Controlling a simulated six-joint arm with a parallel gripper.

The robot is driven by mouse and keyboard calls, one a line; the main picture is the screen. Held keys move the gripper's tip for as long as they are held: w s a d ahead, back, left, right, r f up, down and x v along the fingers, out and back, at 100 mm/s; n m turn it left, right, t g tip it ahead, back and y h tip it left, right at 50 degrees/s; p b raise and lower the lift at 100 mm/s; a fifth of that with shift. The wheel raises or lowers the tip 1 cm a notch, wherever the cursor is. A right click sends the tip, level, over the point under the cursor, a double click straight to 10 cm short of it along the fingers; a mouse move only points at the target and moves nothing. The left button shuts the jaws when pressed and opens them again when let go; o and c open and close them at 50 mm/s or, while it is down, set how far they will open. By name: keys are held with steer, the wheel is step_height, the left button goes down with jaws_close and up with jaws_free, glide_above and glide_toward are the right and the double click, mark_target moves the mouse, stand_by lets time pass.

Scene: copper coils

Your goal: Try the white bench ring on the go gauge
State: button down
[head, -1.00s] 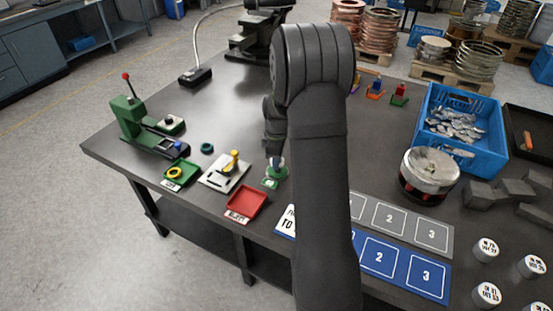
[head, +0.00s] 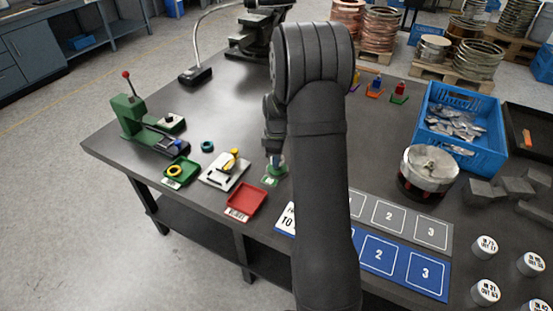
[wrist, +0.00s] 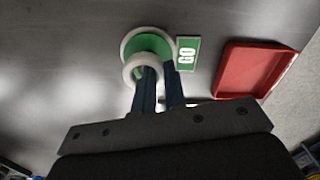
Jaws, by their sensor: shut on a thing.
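My gripper (wrist: 158,74) is shut on the wall of a small pale ring, which I take for the white bench ring (wrist: 133,76); one finger appears inside its hole. In the wrist view the ring overlaps the near edge of the go gauge (wrist: 148,43), a green disc with a pale rim. A green GO label (wrist: 187,54) lies beside it. I cannot tell how high the ring is above the gauge. In the head view my gripper (head: 275,152) points down over the go gauge (head: 272,181), and the arm hides much of that spot.
A red tray (head: 246,199) lies front left of the gauge and a green tray (head: 180,175) with a yellow ring further left. Between them stands a white plate (head: 215,178) with a yellow fixture. A green press (head: 127,120) and a teal ring (head: 207,146) are at the left.

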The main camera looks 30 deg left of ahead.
steer(key=shift+s+d+f, duration=0.15)
steer(key=shift+s+f, duration=0.1)
steer(key=shift+f, duration=0.6)
steer(key=shift+s+d+f, duration=0.15)
steer(key=shift+s+f, duration=0.1)
steer(key=shift+f, duration=0.6)
stand_by(0.6)
steer(key=c, duration=1.6)
jaws_free()
steer(key=shift+o, duration=1)
steer(key=shift+g, duration=0.3)
steer(key=shift+w+a+r, duration=0.1)
steer(key=shift+w+r, duration=0.15)
steer(key=shift+r, duration=0.85)
steer(key=shift+w+a+r, duration=0.1)
steer(key=shift+w+r, duration=0.1)
steer(key=shift+r, duration=2.65)
steer(key=shift+f, duration=0.1)
glide_above(277, 174)
steer(key=shift+w+a+f, duration=0.15)
steer(key=shift+w+f, duration=0.05)
steer(key=shift+f, duration=0.95)
steer(key=shift+w+a+f, duration=0.15)
steer(key=shift+f, duration=0.95)
